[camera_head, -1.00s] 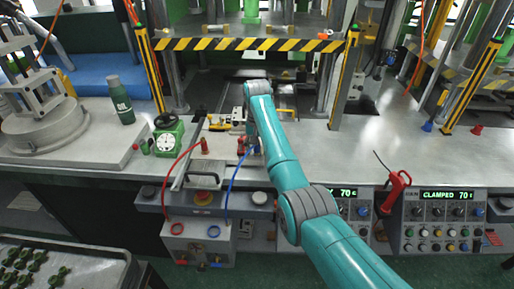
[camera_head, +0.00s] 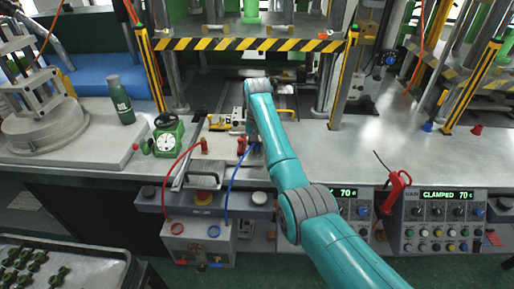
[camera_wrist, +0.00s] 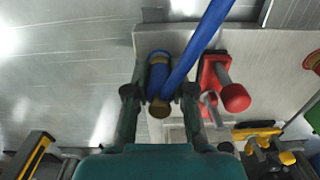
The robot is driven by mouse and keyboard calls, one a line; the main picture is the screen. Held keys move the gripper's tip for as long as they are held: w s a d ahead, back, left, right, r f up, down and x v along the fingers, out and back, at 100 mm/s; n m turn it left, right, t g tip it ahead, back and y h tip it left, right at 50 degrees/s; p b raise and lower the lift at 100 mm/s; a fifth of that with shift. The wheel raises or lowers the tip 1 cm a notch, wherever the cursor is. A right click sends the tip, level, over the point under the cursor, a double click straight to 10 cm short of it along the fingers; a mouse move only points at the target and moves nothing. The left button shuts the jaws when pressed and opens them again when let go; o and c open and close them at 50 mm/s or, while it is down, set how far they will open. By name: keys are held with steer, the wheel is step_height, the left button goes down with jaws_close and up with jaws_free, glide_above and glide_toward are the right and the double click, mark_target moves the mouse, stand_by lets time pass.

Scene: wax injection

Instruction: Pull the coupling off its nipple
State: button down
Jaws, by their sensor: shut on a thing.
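The blue coupling (camera_wrist: 158,76) sits between the two fingers of my gripper (camera_wrist: 160,94) in the wrist view, and the gripper is shut on it. A brass-coloured end (camera_wrist: 160,107) shows at the coupling's lower tip; I cannot tell whether this is the nipple or part of the coupling. A thick blue hose (camera_wrist: 200,45) passes across the coupling to the upper right. In the head view the blue hose (camera_head: 231,185) runs up from the front box to my gripper, which is mostly hidden by my arm. Whether coupling and nipple are joined is not clear.
A red fitting with a red knob (camera_wrist: 235,97) stands close right of the gripper. A yellow-handled clamp (camera_wrist: 256,132) lies lower right. In the head view, a red hose (camera_head: 172,165), a green gauge (camera_head: 168,135) and a bottle (camera_head: 121,103) stand left.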

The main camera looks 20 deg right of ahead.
steer(key=shift+r, duration=2.7)
